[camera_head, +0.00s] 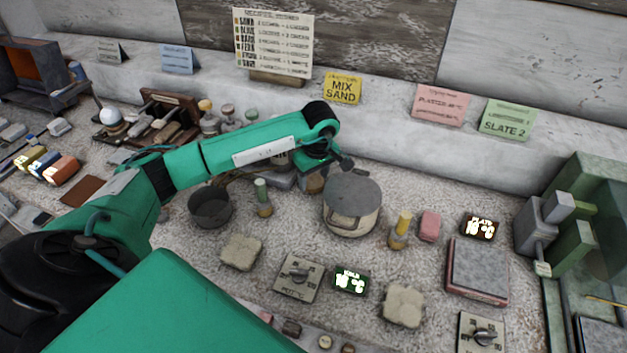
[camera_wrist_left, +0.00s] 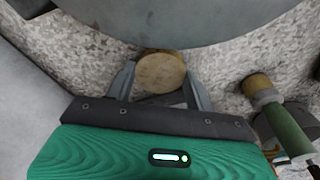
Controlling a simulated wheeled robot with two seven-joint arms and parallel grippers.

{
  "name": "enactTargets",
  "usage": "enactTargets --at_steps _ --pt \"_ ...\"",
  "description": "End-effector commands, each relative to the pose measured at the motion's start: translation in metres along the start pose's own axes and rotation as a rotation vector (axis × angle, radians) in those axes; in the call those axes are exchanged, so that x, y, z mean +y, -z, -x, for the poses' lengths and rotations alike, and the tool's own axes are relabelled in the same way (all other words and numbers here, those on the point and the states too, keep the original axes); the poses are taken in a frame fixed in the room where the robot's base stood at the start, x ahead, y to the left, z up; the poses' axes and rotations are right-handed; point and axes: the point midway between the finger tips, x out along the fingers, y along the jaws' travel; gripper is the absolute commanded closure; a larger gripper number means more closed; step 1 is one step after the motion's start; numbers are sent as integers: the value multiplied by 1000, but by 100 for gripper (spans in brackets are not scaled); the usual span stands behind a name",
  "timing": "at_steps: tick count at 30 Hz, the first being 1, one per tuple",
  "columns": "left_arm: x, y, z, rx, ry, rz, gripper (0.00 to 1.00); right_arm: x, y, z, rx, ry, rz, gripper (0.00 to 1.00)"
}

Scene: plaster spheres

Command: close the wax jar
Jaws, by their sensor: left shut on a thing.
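My left gripper (camera_head: 316,170) is low behind and left of the round pot with a grey lid (camera_head: 352,200), partly hidden by my own wrist. In the left wrist view its two fingers (camera_wrist_left: 160,92) are shut on a round, flat-topped, wood-coloured lid (camera_wrist_left: 161,72). Part of a brownish jar-like thing (camera_head: 313,184) shows under the gripper in the head view. I cannot tell whether the lid is seated on a jar or held above it. My right gripper is not in view.
The pot's grey lid also fills the top of the left wrist view (camera_wrist_left: 190,18), close to the fingers. A green-handled brush (camera_head: 263,198) and a dark bowl (camera_head: 210,207) stand to the left. Several small jars (camera_head: 228,116) stand behind my arm. A yellow-handled brush (camera_head: 401,230) stands right of the pot.

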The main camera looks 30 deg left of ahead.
Motion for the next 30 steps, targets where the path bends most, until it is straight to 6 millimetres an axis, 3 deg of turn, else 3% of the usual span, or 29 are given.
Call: enactTargets --at_steps 5,15,19,24,30 --pt "1 4 30 3 -6 0 71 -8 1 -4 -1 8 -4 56" --pt "1 16 128 3 -6 0 71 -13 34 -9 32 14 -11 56" --pt "1 20 157 3 -5 1 71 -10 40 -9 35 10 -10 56" --pt "0 22 178 2 -3 0 71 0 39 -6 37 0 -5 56" --pt "0 23 187 1 -1 0 71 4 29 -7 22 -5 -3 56"
